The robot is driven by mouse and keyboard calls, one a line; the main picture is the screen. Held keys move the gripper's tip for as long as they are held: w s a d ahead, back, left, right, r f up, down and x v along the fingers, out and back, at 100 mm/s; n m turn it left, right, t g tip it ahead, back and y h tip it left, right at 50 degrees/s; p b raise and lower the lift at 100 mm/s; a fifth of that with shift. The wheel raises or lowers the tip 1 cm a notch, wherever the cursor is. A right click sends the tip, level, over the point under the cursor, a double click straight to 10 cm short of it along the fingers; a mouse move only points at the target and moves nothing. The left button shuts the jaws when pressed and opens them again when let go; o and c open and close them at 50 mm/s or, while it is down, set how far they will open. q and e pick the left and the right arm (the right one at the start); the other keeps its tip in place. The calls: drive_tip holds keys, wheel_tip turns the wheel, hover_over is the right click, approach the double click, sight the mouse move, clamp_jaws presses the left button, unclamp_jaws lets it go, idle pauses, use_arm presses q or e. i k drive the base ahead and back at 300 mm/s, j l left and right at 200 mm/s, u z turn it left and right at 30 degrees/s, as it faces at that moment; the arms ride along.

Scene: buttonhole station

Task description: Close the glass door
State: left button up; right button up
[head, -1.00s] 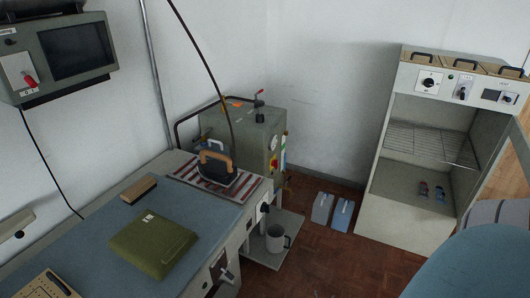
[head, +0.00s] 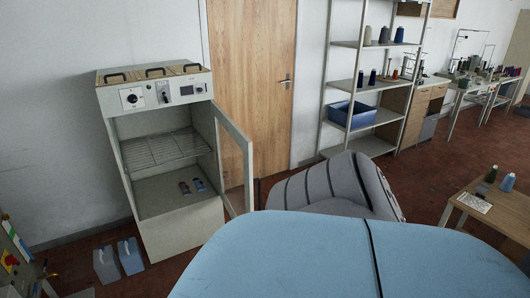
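The glass door (head: 234,160) hangs on the right side of a grey-white cabinet (head: 178,231) and stands wide open, swung out toward me. The cabinet has a control panel with a dial and switches at the top. Neither of my grippers is in the head view.
A large blue rounded surface (head: 330,262) fills the bottom, with a striped grey rounded form (head: 330,190) behind it. A wooden door (head: 253,80), shelves (head: 345,88) and a low table (head: 490,210) are to the right.

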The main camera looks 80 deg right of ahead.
sight(242, 140)
drive_tip(key=k+l+z, duration=0.35)
drive_tip(key=l+z, duration=0.2)
drive_tip(key=k+l+z, duration=0.1)
drive_tip(key=l+z, duration=0.15)
drive_tip(key=k+l+z, duration=0.1)
drive_tip(key=l, duration=0.25)
drive_tip(key=k+l+z, duration=0.1)
drive_tip(key=l, duration=0.25)
drive_tip(key=l+z, duration=0.1)
drive_tip(key=l, duration=0.25)
drive_tip(key=k+l, duration=0.1)
drive_tip(key=l, duration=0.25)
drive_tip(key=k+l, duration=0.1)
drive_tip(key=l, duration=0.25)
drive_tip(key=k+l, duration=0.1)
drive_tip(key=l, duration=0.3)
drive_tip(key=l+u, duration=0.1)
drive_tip(key=l, duration=0.45)
drive_tip(key=i+u, duration=0.2)
drive_tip(key=u, duration=0.15)
drive_tip(key=i+l+u, duration=0.1)
drive_tip(key=u, duration=0.25)
drive_tip(key=i+l+u, duration=0.3)
drive_tip(key=j, duration=0.1)
